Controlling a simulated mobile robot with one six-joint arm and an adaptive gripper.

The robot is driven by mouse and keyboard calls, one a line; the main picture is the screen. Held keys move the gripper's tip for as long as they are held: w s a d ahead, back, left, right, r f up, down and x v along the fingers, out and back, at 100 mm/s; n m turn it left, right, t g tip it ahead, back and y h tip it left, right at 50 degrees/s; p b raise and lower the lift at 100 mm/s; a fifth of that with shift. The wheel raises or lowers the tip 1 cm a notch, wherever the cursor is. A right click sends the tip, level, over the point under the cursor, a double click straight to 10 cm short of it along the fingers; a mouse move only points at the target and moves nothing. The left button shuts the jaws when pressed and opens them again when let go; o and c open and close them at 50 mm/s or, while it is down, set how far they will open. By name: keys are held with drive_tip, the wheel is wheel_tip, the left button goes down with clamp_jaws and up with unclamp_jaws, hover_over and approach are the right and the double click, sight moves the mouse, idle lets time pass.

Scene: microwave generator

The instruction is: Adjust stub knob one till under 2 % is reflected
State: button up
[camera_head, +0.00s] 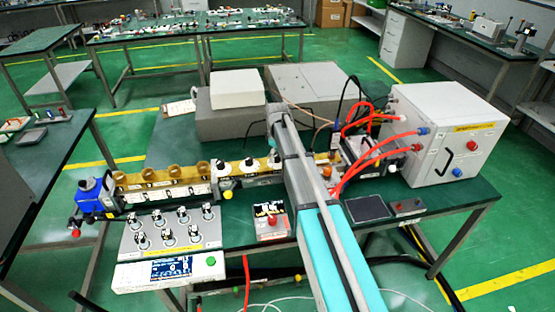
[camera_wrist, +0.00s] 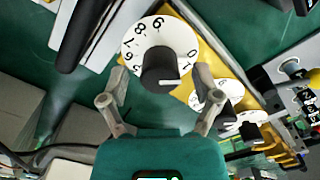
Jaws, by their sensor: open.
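In the wrist view, a black stub knob (camera_wrist: 158,70) with a white pointer mark sits on a white numbered dial (camera_wrist: 133,40). My gripper (camera_wrist: 161,78) is open, with one finger on each side of this knob and visible gaps between. Two more dials with black knobs, the middle one (camera_wrist: 216,96) and a farther one (camera_wrist: 244,122), run toward the lower right. In the head view, a row of black stub knobs (camera_head: 248,162) stands on the brass waveguide; my arm hides the gripper. A display panel (camera_head: 168,268) stands at the front left; its reading is too small to tell.
A box with several black knobs (camera_head: 172,232) lies before the waveguide. A small red-button box (camera_head: 270,222) stands near my arm. A white cabinet (camera_head: 445,130) with red hoses is at the right. Grey boxes (camera_head: 228,108) stand behind.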

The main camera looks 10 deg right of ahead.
drive_tip(key=shift+f, duration=0.15)
drive_tip(key=c, duration=1)
drive_tip(key=shift+d, duration=0.15)
clamp_jaws()
drive_tip(key=shift+m, duration=0.4)
drive_tip(key=m, duration=1.2)
drive_tip(key=shift+m, duration=0.3)
